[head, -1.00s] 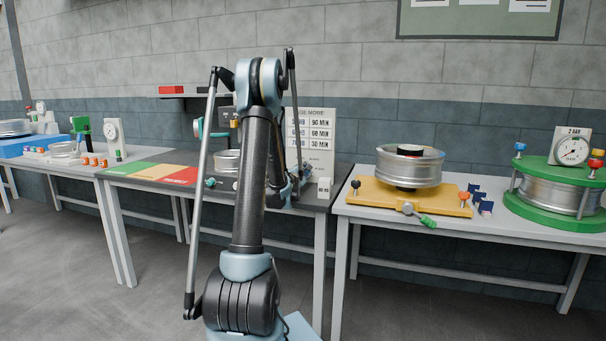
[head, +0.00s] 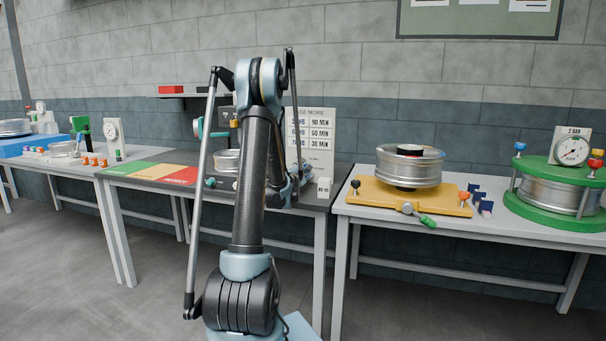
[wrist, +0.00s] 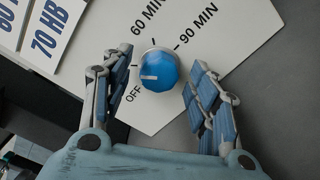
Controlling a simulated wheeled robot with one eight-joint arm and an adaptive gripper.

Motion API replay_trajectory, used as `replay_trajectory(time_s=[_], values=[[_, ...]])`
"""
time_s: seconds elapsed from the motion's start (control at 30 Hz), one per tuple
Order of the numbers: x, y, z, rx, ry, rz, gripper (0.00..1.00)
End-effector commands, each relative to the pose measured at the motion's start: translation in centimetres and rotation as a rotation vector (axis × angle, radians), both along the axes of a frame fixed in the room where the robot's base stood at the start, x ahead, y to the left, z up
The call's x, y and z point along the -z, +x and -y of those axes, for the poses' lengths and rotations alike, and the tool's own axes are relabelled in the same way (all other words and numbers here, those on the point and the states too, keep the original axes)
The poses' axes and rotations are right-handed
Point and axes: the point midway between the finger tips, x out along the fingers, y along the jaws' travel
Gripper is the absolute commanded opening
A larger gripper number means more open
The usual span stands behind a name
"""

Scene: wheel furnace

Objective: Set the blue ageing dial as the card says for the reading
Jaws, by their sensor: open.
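The blue ageing dial (wrist: 158,72) sits on a white plate in the wrist view. Its white mark points left, close to the OFF label. 60 MIN and 90 MIN are printed above it; any 30 MIN label is hidden, probably behind the left finger. My gripper (wrist: 163,84) is open, with one finger on each side of the dial; contact cannot be told. The card (head: 319,130) stands on the dark-topped table, listing 90, 60 and 30 MIN beside HB values partly hidden by my arm. A small white sign (head: 323,187) stands below it, too small to read surely.
A grey table (head: 346,208) to the right holds a yellow fixture (head: 368,196) with a wheel (head: 425,168). A green press (head: 533,208) with a gauge stands farther right. Green, orange and red patches (head: 178,176) lie left of my arm. Open floor is at left.

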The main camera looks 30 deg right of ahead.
Motion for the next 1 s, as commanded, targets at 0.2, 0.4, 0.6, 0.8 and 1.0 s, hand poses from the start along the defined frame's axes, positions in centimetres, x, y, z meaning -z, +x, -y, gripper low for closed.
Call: replay_trajectory(time_s=[0.2,0.4,0.6,0.8,1.0], values=[[0.0,-0.9,-1.2,-0.001,0.000,0.000,0.54],[0.0,-3.3,-4.0,0.000,0.000,0.000,0.54],[0.1,-5.6,-6.8,-0.002,0.001,-0.001,0.54],[0.1,-7.2,-8.6,0.000,0.001,-0.001,0.54],[0.1,-7.7,-9.2,0.000,0.000,-0.002,0.54]])
